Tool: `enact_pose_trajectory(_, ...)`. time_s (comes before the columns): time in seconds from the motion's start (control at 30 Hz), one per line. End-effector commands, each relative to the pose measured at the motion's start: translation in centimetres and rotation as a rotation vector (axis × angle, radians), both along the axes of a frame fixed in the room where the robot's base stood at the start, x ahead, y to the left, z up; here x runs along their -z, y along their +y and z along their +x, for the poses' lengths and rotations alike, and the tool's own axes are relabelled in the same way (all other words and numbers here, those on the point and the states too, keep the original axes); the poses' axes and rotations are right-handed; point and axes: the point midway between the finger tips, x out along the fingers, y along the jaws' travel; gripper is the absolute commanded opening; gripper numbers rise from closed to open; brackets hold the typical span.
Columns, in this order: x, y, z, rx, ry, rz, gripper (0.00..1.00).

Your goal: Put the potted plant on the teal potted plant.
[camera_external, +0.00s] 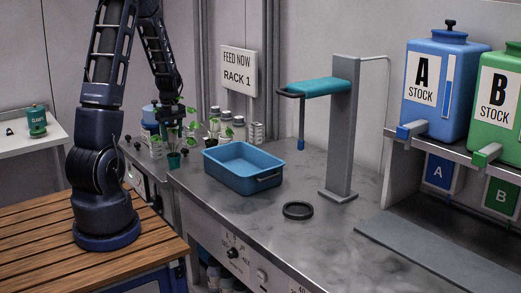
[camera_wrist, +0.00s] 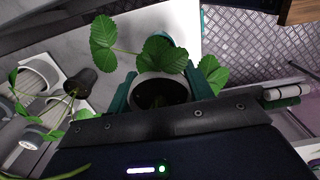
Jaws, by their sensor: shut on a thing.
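My gripper (camera_wrist: 160,92) is shut on a potted plant (camera_wrist: 160,77), with its teal fingers on either side of the pot. The pot has a pale rim, dark soil and broad toothed leaves. In the external view my gripper (camera_external: 174,160) is low at the left end of the metal counter, with leaves around it. The small teal shape there cannot be told clearly as fingers or pot. Another potted plant (camera_wrist: 80,83), in a dark pot, stands left of the held one; its leaves (camera_external: 214,130) show behind the blue tub. I cannot make out a separate teal pot.
A blue tub (camera_external: 267,182) sits right of my gripper. White-lidded jars (camera_external: 226,124) stand behind it. A black ring (camera_external: 298,210) and a grey stand (camera_external: 341,130) with a teal arm are farther right. The counter front (camera_external: 250,222) is bare.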

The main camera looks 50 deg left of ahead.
Motion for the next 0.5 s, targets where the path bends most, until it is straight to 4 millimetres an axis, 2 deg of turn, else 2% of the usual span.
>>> enact_pose_trajectory(0.1,1.3,0.0,0.0,0.001,0.0,0.0,0.27)
enact_pose_trajectory(0.33,2.6,0.0,0.0,0.001,0.0,0.0,0.27)
enact_pose_trajectory(0.5,4.7,0.0,0.0,0.0,0.001,-0.001,0.27)
